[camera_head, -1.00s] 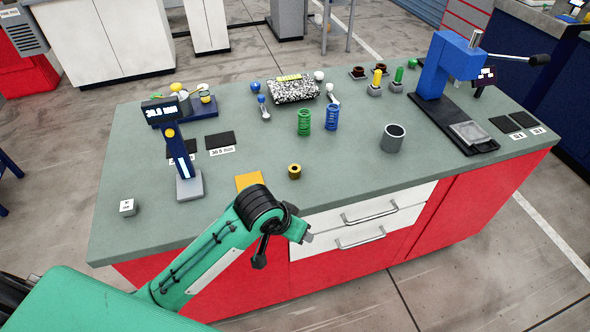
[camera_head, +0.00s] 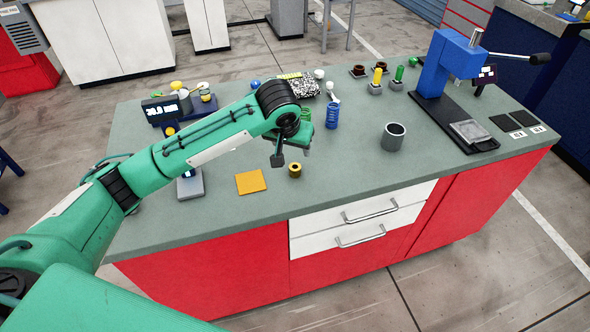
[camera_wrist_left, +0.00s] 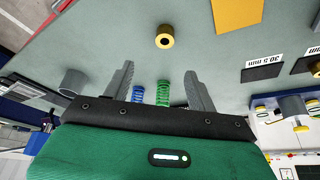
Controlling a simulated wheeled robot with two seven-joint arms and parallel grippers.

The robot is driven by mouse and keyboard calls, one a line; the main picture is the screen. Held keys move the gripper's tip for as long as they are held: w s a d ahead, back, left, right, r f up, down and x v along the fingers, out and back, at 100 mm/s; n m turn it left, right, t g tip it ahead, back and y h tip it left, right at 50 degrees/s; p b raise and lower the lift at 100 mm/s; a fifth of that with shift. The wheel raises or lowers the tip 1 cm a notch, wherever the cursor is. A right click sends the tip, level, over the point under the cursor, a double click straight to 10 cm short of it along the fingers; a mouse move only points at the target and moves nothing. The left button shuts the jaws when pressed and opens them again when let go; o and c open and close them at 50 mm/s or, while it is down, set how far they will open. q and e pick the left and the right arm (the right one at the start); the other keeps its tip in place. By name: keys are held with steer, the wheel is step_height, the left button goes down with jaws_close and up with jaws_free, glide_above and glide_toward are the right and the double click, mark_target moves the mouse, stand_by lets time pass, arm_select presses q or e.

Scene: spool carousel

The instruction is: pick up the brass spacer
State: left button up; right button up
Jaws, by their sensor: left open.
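The brass spacer (camera_head: 295,170) is a short gold ring with a dark hole, standing on the grey-green bench just right of a yellow square pad (camera_head: 250,182). It also shows in the left wrist view (camera_wrist_left: 165,41), ahead of the fingers and apart from them. My left gripper (camera_head: 291,157) is above the bench, just behind the spacer in the head view. Its fingers (camera_wrist_left: 159,75) are spread and empty. My left arm hides part of the gauge stand and the green spring in the head view. My right gripper is not in view.
A blue spring (camera_head: 332,116) stands behind the gripper; a green spring (camera_wrist_left: 163,90) is beside it in the wrist view. A grey cup (camera_head: 393,137) stands to the right. A blue press (camera_head: 447,65) is at the far right. The bench's front strip right of the spacer is clear.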

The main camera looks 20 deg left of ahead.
arm_select(q)
steer(key=p, duration=0.1)
glide_above(294, 167)
steer(key=s+d, duration=0.1)
steer(key=s, duration=0.1)
steer(key=f, duration=0.7)
steer(key=shift+w+f, duration=0.1)
steer(key=shift+w, duration=0.1)
steer(key=f, duration=0.1)
steer(key=f+p, duration=0.1)
steer(key=f, duration=0.1)
steer(key=w+f+p, duration=0.1)
steer(key=shift+a+f, duration=0.3)
steer(key=shift+a, duration=0.1)
steer(key=shift+w+f, duration=0.15)
steer(key=shift+f, duration=0.15)
steer(key=c, duration=0.9)
steer(key=shift+c, duration=1.3)
steer(key=shift+r, duration=0.1)
